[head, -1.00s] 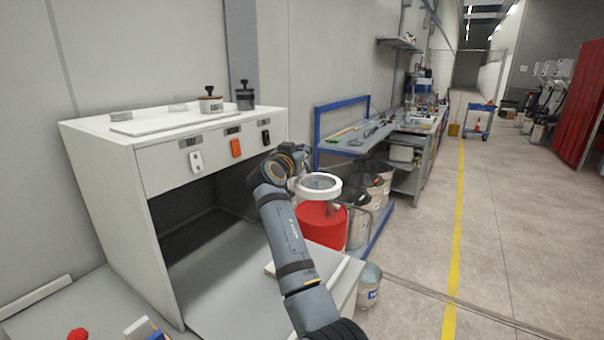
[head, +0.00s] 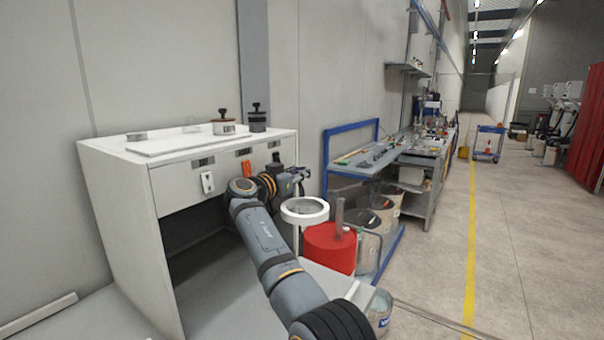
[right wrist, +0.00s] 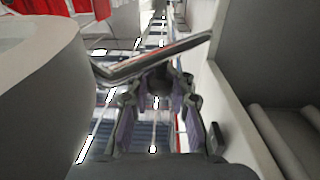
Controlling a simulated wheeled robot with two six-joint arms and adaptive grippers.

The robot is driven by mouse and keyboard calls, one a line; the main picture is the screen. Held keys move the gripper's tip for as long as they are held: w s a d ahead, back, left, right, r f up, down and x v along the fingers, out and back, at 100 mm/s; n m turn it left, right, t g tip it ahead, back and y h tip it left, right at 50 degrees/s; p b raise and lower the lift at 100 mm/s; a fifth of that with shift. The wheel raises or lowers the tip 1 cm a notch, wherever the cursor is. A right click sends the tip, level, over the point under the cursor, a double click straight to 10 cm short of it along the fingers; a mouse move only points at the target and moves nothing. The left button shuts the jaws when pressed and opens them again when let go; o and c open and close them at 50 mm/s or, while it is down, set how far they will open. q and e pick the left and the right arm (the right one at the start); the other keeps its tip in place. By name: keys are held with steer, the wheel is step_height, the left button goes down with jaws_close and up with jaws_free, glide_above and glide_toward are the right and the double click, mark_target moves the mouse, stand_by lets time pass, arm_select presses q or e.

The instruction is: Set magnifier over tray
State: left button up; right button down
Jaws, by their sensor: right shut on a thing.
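The magnifier (head: 306,220) is a white ring with a clear lens, held up beside the red drum. My right gripper (head: 300,175) is at its upper left edge. In the right wrist view a pale rounded body, probably the magnifier's ring (right wrist: 45,90), fills the left side. A metallic bar (right wrist: 150,62) crosses my right gripper's fingers (right wrist: 158,105), which are shut on the magnifier. My left gripper is not in view.
A white cabinet (head: 120,220) with an open dark front stands left of my arm. A red drum (head: 330,250) and several buckets stand to the right. A blue-framed workbench (head: 365,170) is behind.

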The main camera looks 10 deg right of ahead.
steer(key=shift+f, duration=0.55)
steer(key=c, duration=1.7)
jaws_free()
steer(key=o, duration=0.5)
steer(key=shift+s+r, duration=0.3)
steer(key=shift+r, duration=0.1)
steer(key=shift+w, duration=0.1)
steer(key=shift+d, duration=0.1)
